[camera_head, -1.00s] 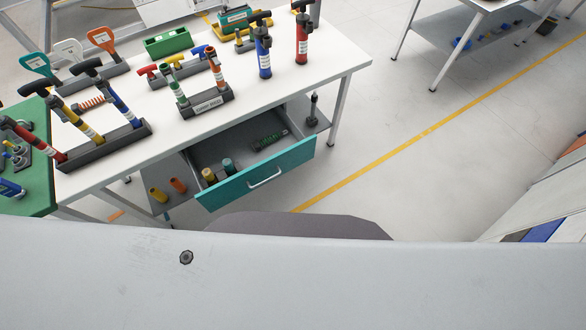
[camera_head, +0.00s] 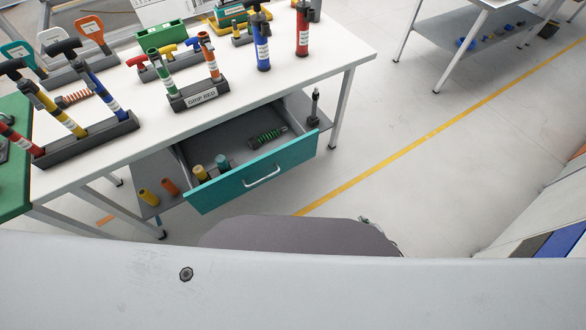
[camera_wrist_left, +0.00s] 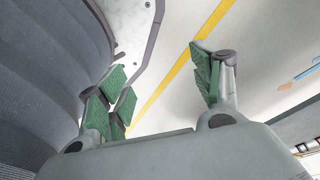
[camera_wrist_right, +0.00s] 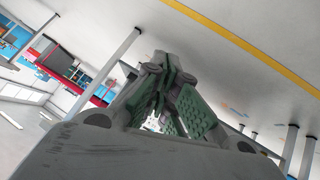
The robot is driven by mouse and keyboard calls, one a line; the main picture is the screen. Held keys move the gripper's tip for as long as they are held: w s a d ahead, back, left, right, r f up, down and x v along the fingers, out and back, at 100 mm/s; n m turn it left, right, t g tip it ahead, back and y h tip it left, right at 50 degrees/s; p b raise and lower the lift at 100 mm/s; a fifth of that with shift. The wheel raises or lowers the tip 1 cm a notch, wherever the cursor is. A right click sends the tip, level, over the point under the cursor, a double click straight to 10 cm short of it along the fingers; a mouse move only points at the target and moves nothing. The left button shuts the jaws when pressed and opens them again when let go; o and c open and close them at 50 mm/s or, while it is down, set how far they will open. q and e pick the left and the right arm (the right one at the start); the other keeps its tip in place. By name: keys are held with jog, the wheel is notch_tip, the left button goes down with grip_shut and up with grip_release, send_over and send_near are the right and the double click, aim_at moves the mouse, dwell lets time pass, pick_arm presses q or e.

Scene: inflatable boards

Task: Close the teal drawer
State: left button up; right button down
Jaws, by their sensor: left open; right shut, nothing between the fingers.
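The teal drawer (camera_head: 252,180) stands pulled out under the white workbench, its handle (camera_head: 262,176) facing my body. In it are a yellow cylinder (camera_head: 201,173), a teal cylinder (camera_head: 222,161) and a green spring part (camera_head: 268,137). A small bit of my right gripper (camera_head: 380,232) peeks out beside my body, in front of and apart from the drawer. In the right wrist view my right gripper (camera_wrist_right: 166,92) is shut with nothing held. In the left wrist view my left gripper (camera_wrist_left: 160,92) is open and empty over the floor, close to my body.
The white bench top (camera_head: 330,58) carries pumps and a rack (camera_head: 198,95). A lower shelf (camera_head: 145,180) holds yellow and orange cylinders left of the drawer. A bench leg (camera_head: 341,105) stands to the drawer's right. Floor (camera_head: 430,190) to the right is clear.

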pick_arm(q)
jog(key=w+d+t+h+b, duration=0.1)
jog(key=w+d+b, duration=0.4)
jog(key=w+b, duration=0.7)
pick_arm(e)
jog(key=w+a+r+n+t+y+b, duration=0.1)
jog(key=w+a+r+n+t+y, duration=0.1)
jog(key=w+a+r+n+y, duration=0.45)
jog(key=w+a+r+n+t+y+b, duration=0.1)
jog(key=w+r+n+t+y, duration=0.15)
jog(key=w+r, duration=0.7)
jog(key=a+r+n+g+y+b, duration=0.3)
jog(key=a+r+n+y+b, duration=0.25)
jog(key=n+b, duration=0.2)
pick_arm(q)
jog(key=w+d+r+t+h+b, duration=0.1)
jog(key=d+r+t+b, duration=0.1)
jog(key=r+b, duration=0.4)
jog(key=shift+w+d+r+h+b, duration=0.35)
jog(key=shift+d+b, duration=0.25)
jog(key=shift+b, duration=0.75)
pick_arm(e)
jog(key=s+a+r+n+g+y, duration=0.1)
jog(key=s+a+n+g, duration=0.5)
jog(key=n, duration=0.4)
jog(key=shift+s+a+r+g, duration=0.3)
jog(key=shift+s+a+g, duration=0.1)
jog(key=shift+a+g, duration=0.3)
jog(key=shift+d+y, duration=0.1)
jog(key=shift+y, duration=0.15)
